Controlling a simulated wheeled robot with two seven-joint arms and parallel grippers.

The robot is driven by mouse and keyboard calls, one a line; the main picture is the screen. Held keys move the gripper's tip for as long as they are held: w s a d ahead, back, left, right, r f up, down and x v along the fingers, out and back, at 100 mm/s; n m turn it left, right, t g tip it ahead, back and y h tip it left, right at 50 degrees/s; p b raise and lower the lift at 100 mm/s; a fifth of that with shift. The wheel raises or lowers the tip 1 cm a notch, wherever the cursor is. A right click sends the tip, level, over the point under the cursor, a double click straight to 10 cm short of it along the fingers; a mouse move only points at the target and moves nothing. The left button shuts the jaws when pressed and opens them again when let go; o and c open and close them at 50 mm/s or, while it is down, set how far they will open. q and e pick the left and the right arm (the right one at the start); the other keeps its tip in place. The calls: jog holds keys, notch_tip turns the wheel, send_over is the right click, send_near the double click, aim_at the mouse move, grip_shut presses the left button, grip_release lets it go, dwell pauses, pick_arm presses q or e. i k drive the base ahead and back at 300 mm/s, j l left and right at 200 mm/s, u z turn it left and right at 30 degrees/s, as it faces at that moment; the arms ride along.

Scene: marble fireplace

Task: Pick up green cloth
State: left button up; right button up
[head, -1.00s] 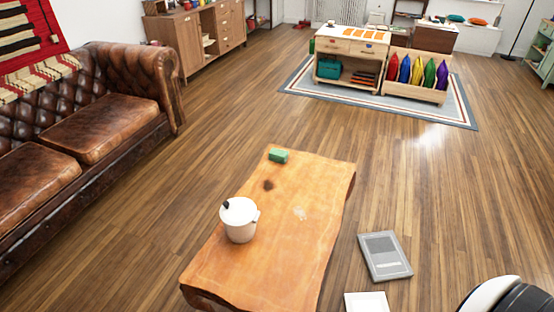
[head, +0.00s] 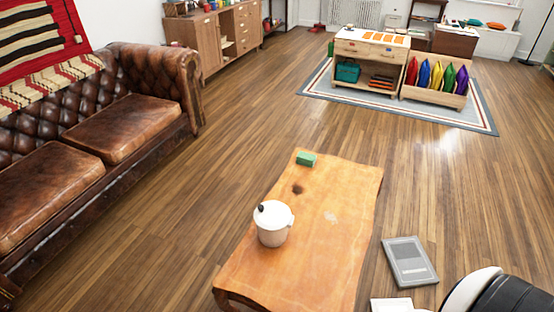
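A small green block-shaped thing (head: 306,159), perhaps the folded green cloth, lies near the far end of the wooden table (head: 340,190) in the head view. It is too small to tell its material. Neither gripper is in view. A white and black part, which looks like part of my own arm, shows at the lower right corner, well away from the green thing.
A white lidded pot (head: 272,226) stands on the table's left side. A grey book-like thing (head: 410,261) lies on the floor right of the table. A brown leather sofa (head: 110,130) stands left. Clear floor lies between sofa and table.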

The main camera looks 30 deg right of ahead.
aim_at(306, 158)
jog(key=i+j+u, duration=0.15)
jog(key=i+j, duration=0.3)
jog(key=i+j+u, duration=0.15)
jog(key=i+j, duration=0.25)
jog(key=i+j+u, duration=0.15)
jog(key=i+j, duration=0.2)
jog(key=i, duration=0.3)
jog(key=i+l+z, duration=0.25)
jog(key=i+z, duration=0.65)
jog(key=i+j+z, duration=0.1)
jog(key=i+z, duration=0.35)
jog(key=i+j+z, duration=0.3)
jog(key=i+z, duration=0.15)
jog(key=i+j, duration=0.05)
jog(key=i, duration=0.1)
